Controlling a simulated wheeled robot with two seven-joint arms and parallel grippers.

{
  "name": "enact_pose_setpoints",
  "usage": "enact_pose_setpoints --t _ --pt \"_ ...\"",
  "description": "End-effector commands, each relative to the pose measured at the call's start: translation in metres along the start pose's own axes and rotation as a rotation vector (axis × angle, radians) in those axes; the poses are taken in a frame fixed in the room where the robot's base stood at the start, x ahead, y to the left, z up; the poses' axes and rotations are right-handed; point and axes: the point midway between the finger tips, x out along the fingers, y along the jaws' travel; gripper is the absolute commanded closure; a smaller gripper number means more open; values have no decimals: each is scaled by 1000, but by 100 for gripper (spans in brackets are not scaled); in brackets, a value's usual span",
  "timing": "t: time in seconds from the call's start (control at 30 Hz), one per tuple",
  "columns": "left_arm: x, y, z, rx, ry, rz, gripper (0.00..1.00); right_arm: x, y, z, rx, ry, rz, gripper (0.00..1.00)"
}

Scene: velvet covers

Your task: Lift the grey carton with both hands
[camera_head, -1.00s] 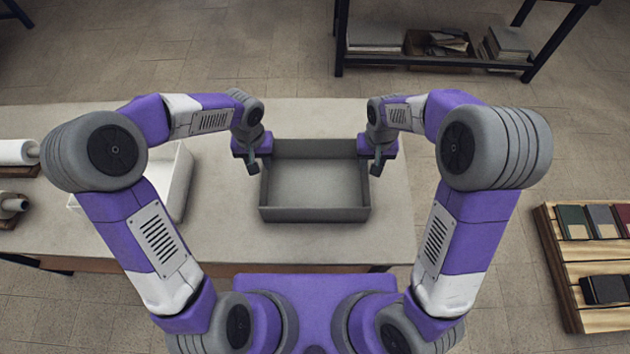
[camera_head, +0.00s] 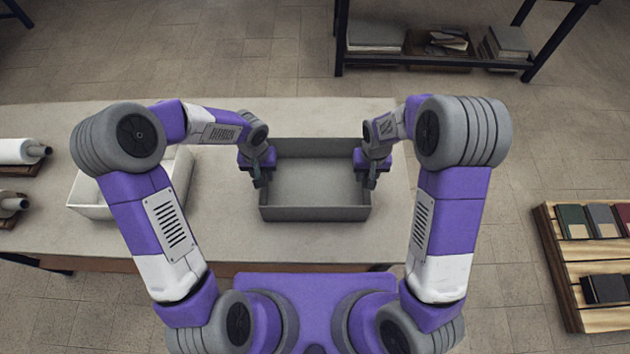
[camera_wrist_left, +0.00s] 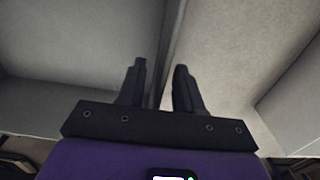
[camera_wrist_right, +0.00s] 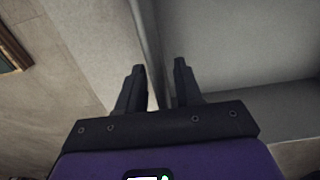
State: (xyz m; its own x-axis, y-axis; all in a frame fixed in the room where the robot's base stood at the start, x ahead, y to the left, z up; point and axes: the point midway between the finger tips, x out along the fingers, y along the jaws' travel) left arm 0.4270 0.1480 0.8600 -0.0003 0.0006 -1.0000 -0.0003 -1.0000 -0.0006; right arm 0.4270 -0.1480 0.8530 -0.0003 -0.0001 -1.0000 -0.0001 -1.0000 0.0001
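The grey carton (camera_head: 315,214), an open shallow box, stands on the table in the head view, empty as far as I see. My left gripper (camera_head: 258,182) is at its left wall and my right gripper (camera_head: 371,182) at its right wall. In the left wrist view the fingers (camera_wrist_left: 160,68) stand apart on either side of the carton's wall (camera_wrist_left: 168,50). In the right wrist view the fingers (camera_wrist_right: 159,66) also straddle a wall (camera_wrist_right: 150,45), with gaps visible. Both grippers look open; how deep the fingertips reach is hard to tell.
A white box (camera_head: 92,212) stands on the table (camera_head: 230,240) left of the carton, partly behind my left arm. Rolls (camera_head: 18,152) lie at the far left. A wooden rack with books (camera_head: 590,260) is at the right, and a dark shelf (camera_head: 435,62) stands behind.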

Motion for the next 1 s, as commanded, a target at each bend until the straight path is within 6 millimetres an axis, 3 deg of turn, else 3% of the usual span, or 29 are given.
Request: enact_pose_setpoints --t 0.37,0.6,1.0 --pt "6 0 0 -1 0 1 65 6 0 0 0 0 0 65" --pt "6 0 0 -1 0 1 100 5 0 0 0 0 0 100" --pt "5 0 0 0 1 1 100 5 0 0 0 1 0 100"
